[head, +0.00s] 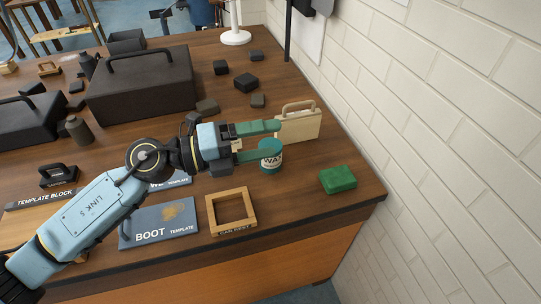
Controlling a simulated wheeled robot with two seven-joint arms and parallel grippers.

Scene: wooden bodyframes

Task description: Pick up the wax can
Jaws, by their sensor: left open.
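The wax can (271,163) is a small teal can with a white label, standing upright on the wooden table. My left gripper (276,140) comes in from the left with its green fingers spread. The nearer finger overlaps the can's upper part in the picture; the farther finger lies behind it, by a cream block with a handle. I cannot tell whether the fingers touch the can. My right gripper is not in view.
The cream handled block (301,124) stands close behind the can. A green block (338,180) lies to the right, and a wooden frame marked can rest (231,211) lies in front. Dark boxes (140,85) fill the back left. A white brick wall (450,100) borders the table's right.

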